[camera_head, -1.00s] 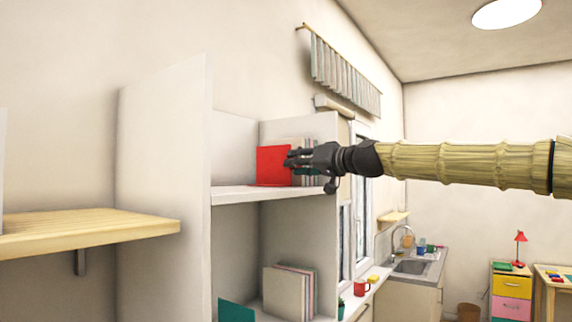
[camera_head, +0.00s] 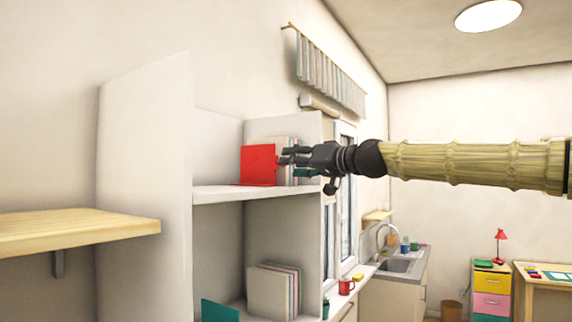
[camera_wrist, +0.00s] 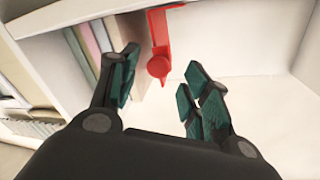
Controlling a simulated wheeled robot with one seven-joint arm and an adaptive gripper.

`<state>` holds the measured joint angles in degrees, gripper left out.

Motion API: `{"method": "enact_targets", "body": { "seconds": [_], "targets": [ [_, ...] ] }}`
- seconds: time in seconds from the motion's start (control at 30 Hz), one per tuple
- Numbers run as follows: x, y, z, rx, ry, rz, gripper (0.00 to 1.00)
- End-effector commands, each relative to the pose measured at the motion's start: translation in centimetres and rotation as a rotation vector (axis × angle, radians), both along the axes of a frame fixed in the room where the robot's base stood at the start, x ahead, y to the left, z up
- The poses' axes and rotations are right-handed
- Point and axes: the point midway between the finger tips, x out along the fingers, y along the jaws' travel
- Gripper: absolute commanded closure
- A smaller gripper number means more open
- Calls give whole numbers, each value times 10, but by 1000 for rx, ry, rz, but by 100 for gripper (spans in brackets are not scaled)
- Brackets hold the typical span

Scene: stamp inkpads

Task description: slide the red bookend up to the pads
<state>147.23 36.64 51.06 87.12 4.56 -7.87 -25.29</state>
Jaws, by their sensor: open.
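The red bookend (camera_head: 258,165) stands upright on the upper shelf of the white bookcase. In the wrist view the bookend (camera_wrist: 160,38) has a round red knob and lies beyond the space between my fingertips. The pads (camera_head: 289,146) stand upright in a row, partly hidden by my fingers in the head view. In the wrist view the pads (camera_wrist: 82,45) are left of the bookend; my left finger hides part of the nearest one, and I cannot tell if they touch. My gripper (camera_head: 283,157) is open and empty in front of the shelf; it also shows in the wrist view (camera_wrist: 160,85).
The upper shelf (camera_wrist: 245,95) is bare right of the bookend in the wrist view, up to a white side wall. A lower shelf holds more upright pads (camera_head: 272,290) and a teal bookend (camera_head: 219,311). A wooden shelf (camera_head: 75,228) juts out at the left.

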Motion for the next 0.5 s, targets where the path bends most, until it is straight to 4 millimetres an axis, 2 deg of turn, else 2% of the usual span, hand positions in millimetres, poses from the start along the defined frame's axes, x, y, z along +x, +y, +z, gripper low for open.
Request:
{"method": "enact_targets", "body": {
  "seconds": [0.3, 0.5],
  "targets": [
    [-40, -38, 0, 0, -1, 0, 53],
    [-51, -49, -1, 0, 0, -1, 53]
  ]
}}
